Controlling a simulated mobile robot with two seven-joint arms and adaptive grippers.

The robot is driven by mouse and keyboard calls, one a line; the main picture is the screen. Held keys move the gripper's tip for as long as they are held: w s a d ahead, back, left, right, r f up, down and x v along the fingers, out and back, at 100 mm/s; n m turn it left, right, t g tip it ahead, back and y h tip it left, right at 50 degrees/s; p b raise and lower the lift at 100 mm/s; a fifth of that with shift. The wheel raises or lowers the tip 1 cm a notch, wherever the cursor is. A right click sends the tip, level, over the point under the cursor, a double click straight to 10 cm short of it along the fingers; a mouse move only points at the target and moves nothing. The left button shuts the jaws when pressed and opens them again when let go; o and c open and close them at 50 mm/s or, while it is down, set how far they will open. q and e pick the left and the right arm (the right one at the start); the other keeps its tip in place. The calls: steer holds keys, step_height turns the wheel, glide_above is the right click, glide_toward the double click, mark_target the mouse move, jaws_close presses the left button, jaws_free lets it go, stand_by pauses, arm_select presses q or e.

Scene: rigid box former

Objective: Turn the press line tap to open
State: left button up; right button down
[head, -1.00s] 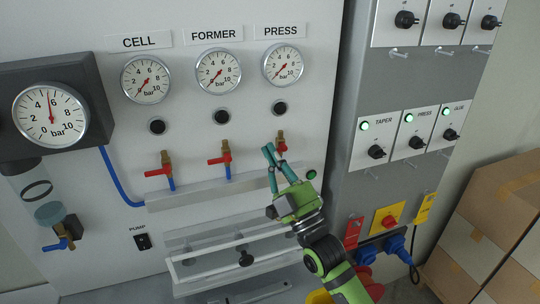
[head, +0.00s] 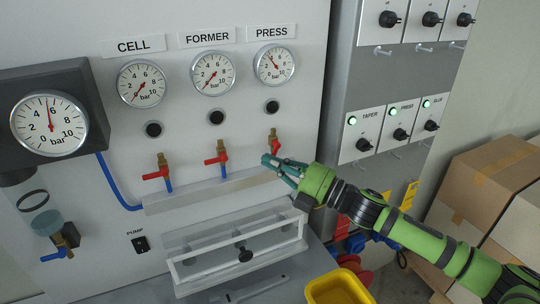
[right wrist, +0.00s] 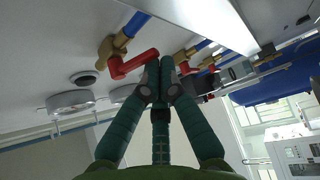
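The press line tap (head: 274,142) is a brass valve with a red handle, below the PRESS gauge (head: 273,64). Its handle now hangs downward, while the other two taps have handles pointing left. The PRESS needle points to the upper left, well above zero. My right gripper (head: 268,160) is just below the tap. In the right wrist view the green fingers (right wrist: 161,66) come together at the tips, beside the red handle (right wrist: 130,64); I see nothing clamped between them. Whether they touch the handle is unclear. My left gripper is not in view.
The former tap (head: 219,156) and cell tap (head: 160,169) sit to the left above a grey ledge (head: 190,195). A yellow bin (head: 338,288) stands below. The switch cabinet (head: 345,90) and cardboard boxes (head: 490,180) are to the right.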

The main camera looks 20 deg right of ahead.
steer(key=shift+d+f+n+g, duration=0.25)
steer(key=shift+d+n+g, duration=0.05)
steer(key=shift+d+n, duration=0.1)
steer(key=shift+d+f, duration=0.1)
stand_by(0.8)
